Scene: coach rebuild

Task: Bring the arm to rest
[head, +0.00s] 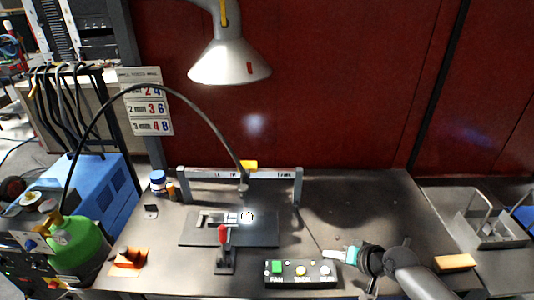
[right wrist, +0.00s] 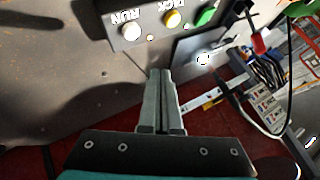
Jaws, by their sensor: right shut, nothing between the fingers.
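My right gripper (head: 328,253) is shut and empty. Its arm comes in from the lower right in the head view, and its fingertips are close to the back right corner of a button box (head: 300,284). I cannot tell how high the fingertips are over the table. In the right wrist view the closed fingers (right wrist: 160,78) lie together, with the button box (right wrist: 150,42) past their tips and a visible gap in the picture. The box has a green, a yellow and a white button. My left gripper is not in view.
A dark plate (head: 260,238) with a red-handled clamp (head: 223,236) lies on the table (head: 350,210), before a grey frame (head: 297,188). A lamp (head: 230,62) hangs above. The table's back right is clear.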

